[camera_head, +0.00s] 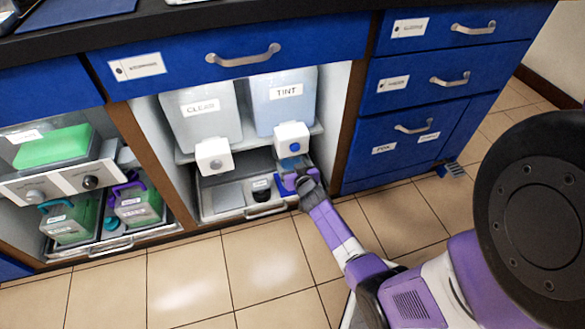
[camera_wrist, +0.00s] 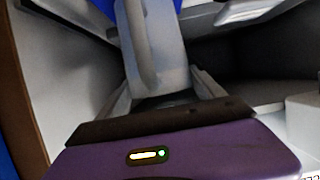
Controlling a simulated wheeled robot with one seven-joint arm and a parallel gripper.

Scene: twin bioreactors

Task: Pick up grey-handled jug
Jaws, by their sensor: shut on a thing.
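My gripper (camera_head: 298,183) reaches into the open middle cabinet, below the white tap of the TINT container (camera_head: 288,100). In the wrist view my gripper (camera_wrist: 163,88) is shut, with its fingers on both sides of a pale grey handle (camera_wrist: 160,50), which I take to be the grey-handled jug's. The handle fills the upper middle of that view, and a patch of blue shows behind it. In the head view my gripper and forearm cover most of the jug, so its body and label cannot be read.
In the left cabinet are a teal-handled jug (camera_head: 70,220) and a purple-handled jug (camera_head: 138,205). Blue drawers (camera_head: 425,85) are at right. The tiled floor in front is clear.

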